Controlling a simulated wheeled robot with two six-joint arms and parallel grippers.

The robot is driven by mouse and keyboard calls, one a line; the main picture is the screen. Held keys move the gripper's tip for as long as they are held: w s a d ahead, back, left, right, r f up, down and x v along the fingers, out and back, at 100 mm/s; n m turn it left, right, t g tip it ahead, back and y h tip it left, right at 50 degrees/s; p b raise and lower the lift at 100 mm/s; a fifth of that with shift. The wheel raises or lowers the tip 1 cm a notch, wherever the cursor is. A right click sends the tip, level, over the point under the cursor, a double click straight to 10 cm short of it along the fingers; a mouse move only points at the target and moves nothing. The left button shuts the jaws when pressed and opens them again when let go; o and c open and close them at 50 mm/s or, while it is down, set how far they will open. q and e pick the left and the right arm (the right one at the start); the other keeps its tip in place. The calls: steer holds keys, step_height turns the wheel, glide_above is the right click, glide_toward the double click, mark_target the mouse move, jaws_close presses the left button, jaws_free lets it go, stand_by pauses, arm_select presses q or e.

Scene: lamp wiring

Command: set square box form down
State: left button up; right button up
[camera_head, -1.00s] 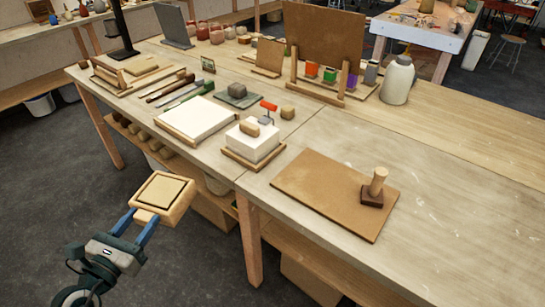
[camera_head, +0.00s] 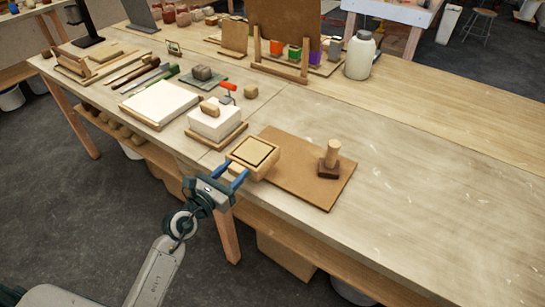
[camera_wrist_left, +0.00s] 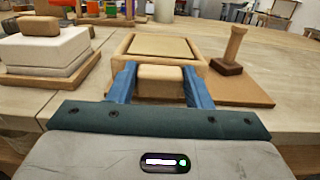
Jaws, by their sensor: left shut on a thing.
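The square box form (camera_head: 254,152) is a pale wooden square with a dark inner outline. It also shows in the left wrist view (camera_wrist_left: 160,48). My left gripper (camera_head: 229,175) is shut on its near side, with the blue fingers around a wooden block on that side. The form is over the left part of the brown board (camera_head: 297,187) near the table's front edge. I cannot tell whether it touches the board. My right gripper is not in view.
A wooden stamp-like tool with an upright handle (camera_head: 332,155) stands on the board's right part. White blocks on a wooden base (camera_head: 214,121) stand close left of the form. A white slab (camera_head: 160,102) lies farther left. The table's right side is clear.

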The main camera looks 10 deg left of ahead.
mark_target(259, 147)
arm_select(q)
steer(key=x, duration=0.7)
steer(key=f+x, duration=0.1)
steer(key=x, duration=0.3)
steer(key=shift+w+a+p, duration=0.1)
steer(key=shift+a+p, duration=0.05)
steer(key=shift+p, duration=0.2)
steer(key=shift+w+d, duration=0.3)
steer(key=shift+w, duration=0.4)
steer(key=shift+f+b, duration=0.55)
steer(key=shift+f, duration=1.25)
steer(key=shift+s, duration=0.1)
steer(key=o, duration=1.2)
steer(key=shift+f, duration=0.2)
steer(key=shift+c, duration=0.2)
